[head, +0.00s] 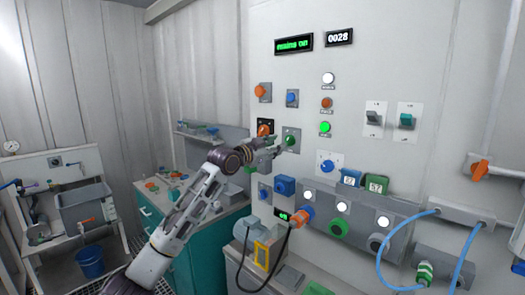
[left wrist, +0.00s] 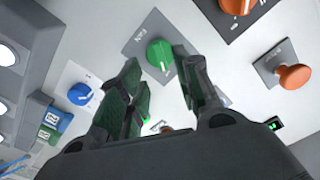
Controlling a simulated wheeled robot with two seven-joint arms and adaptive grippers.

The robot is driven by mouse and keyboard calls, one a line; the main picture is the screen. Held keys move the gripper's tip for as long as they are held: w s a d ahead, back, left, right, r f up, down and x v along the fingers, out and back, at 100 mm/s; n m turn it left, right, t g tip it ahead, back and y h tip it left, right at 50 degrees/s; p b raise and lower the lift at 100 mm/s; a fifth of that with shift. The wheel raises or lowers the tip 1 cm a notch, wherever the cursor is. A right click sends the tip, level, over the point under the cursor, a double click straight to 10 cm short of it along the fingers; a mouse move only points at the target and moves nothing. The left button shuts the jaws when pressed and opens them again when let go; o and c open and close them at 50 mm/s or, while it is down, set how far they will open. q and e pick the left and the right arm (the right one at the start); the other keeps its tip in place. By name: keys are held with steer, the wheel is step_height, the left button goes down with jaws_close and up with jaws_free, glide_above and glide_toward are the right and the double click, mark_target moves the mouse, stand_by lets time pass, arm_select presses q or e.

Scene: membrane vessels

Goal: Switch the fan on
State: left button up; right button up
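The fan switch is a green rotary knob (left wrist: 160,54) on a grey plate lettered FAN in the left wrist view. In the head view the green knob (head: 290,140) is on the white wall panel, just right of my left gripper (head: 272,146). In the left wrist view my left gripper (left wrist: 160,68) is open. Its two fingertips are on either side of the green knob, with a gap between them. I cannot tell whether they touch it. My right gripper is in neither view.
An orange knob (head: 265,128) is close left of the fan knob. A blue knob (head: 327,167) on a white plate is below right. A lit display (head: 294,44) is above. Sockets, hoses and a teal cabinet (head: 190,245) are lower down.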

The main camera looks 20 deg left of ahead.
arm_select(q)
steer(key=v, duration=0.6)
steer(key=shift+s, duration=0.1)
stand_by(0.5)
